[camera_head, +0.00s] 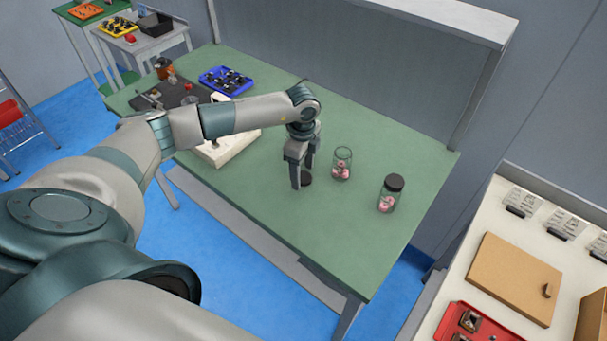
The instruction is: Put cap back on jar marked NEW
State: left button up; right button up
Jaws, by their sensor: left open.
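A clear open jar (343,163) with pink pieces inside stands on the green table. A second clear jar (388,197) with pink pieces stands to its right and wears a dark cap (395,182). A loose dark cap (306,178) lies on the table left of the open jar. My left gripper (302,178) points down at the loose cap, its fingers open around or just beside it; I cannot tell whether they touch it. No NEW mark is legible on either jar. My right gripper is not in view.
The green table (300,230) is clear in front of the jars. A cream block-like fixture (228,148), a dark mat and a blue tray (226,80) sit at its left. A white bench with a brown board (514,278) and red tray (480,327) stands at the right.

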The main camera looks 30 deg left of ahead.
pick_arm(q)
jog(key=shift+f, duration=0.35)
jog(key=c, duration=1.1)
jog(key=shift+r, duration=0.1)
